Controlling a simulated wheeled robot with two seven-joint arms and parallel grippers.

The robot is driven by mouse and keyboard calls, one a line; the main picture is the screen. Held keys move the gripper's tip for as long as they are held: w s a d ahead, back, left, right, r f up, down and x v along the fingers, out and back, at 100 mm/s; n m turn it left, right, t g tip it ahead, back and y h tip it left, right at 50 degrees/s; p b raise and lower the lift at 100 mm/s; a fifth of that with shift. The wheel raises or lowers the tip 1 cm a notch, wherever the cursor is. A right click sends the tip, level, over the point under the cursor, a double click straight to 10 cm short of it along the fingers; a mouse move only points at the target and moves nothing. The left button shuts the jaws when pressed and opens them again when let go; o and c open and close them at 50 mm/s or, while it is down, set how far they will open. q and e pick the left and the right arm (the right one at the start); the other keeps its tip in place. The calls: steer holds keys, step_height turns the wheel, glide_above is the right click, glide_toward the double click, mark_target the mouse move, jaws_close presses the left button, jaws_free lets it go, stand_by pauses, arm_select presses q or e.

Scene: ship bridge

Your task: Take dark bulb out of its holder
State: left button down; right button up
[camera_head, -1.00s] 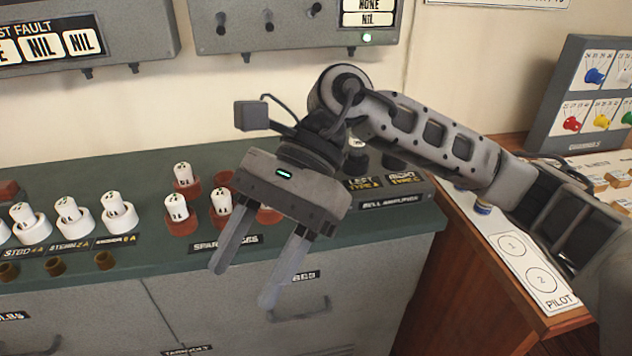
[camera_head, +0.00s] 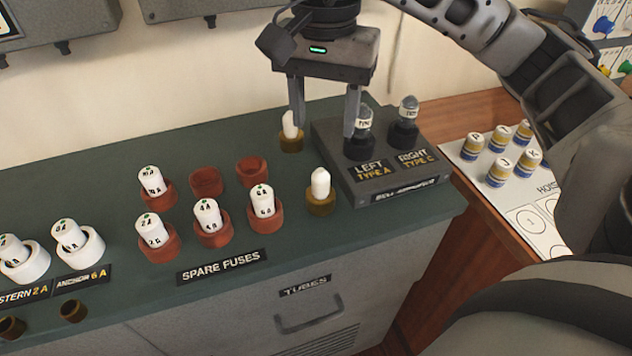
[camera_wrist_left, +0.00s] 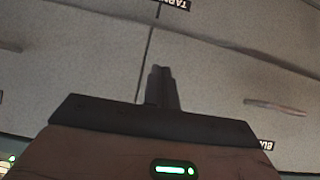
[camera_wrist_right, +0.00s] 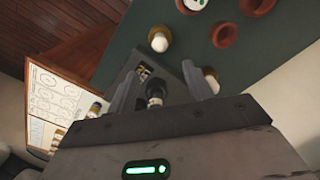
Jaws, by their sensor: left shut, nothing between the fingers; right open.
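Two pale bulbs stand in brass holders: a front bulb (camera_head: 320,184) and a rear bulb (camera_head: 290,125). They also show in the right wrist view, the front one (camera_wrist_right: 160,40) clear and the rear one (camera_wrist_right: 211,74) partly behind a finger. Neither is lit, and I cannot tell which is the dark bulb. My right gripper (camera_head: 324,128) is open and empty, pointing down beside the rear bulb. One finger is near that bulb, the other overlaps the left grey tube (camera_head: 364,122). My left gripper (camera_wrist_left: 162,75) is shut and empty before grey cabinet fronts.
The bell amplifier box (camera_head: 385,185) holds two grey tubes in black sockets. Red spare-fuse holders (camera_head: 205,182) stand left on the green counter (camera_head: 110,160). A wooden desk with a white chart (camera_head: 520,210) and several striped pieces is at right.

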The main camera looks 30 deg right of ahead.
mark_target(321, 170)
step_height(321, 170, down, 6)
steer(key=shift+f+b, duration=0.1)
steer(key=shift+b, duration=0.4)
steer(key=f, duration=0.4)
steer(key=shift+s+a, duration=0.2)
steer(key=shift+a, duration=0.1)
steer(key=shift+f, duration=0.6)
steer(key=c, duration=1)
